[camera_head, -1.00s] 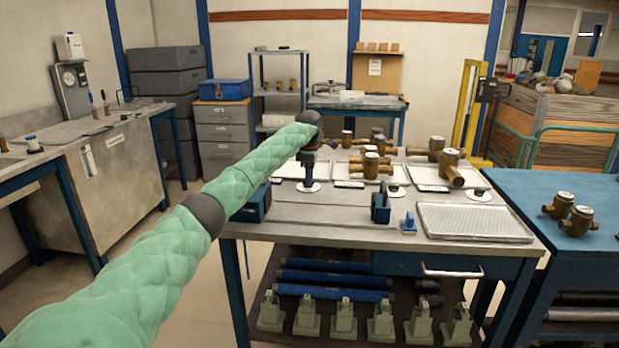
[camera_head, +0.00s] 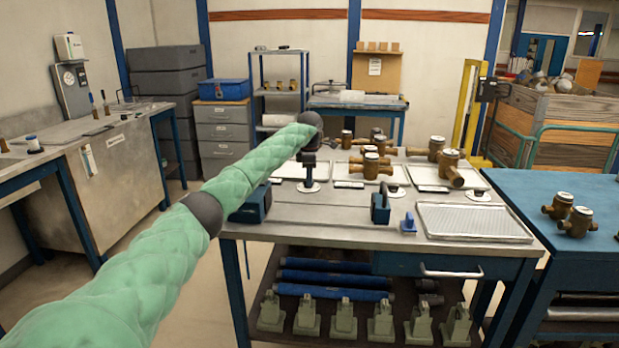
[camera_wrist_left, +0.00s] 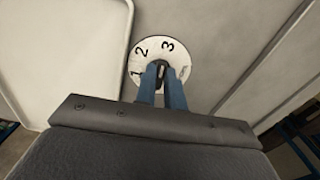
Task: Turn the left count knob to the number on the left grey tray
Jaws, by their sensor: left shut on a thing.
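The left count knob (camera_wrist_left: 164,73) is a small dark piece on a round white dial (camera_wrist_left: 178,49), which also shows in the head view (camera_head: 309,188). Numerals 1, 2 and 3 show on the dial's left and upper part; its lower part is hidden by my fingers. My left gripper (camera_head: 308,178) points down over the dial, and its blue fingers (camera_wrist_left: 164,82) are shut on the knob. The left grey tray (camera_wrist_left: 70,40) lies beside the dial; in the head view (camera_head: 288,171) my arm partly covers it. I cannot read a number on it. My right gripper is not in view.
Two more trays, the middle (camera_head: 370,178) and right (camera_head: 425,180), carry brass meters and have white dials by them. A blue block (camera_head: 380,208) and ribbed tray (camera_head: 475,222) sit at the table's front. Bare steel tabletop (camera_head: 320,222) lies before the left dial.

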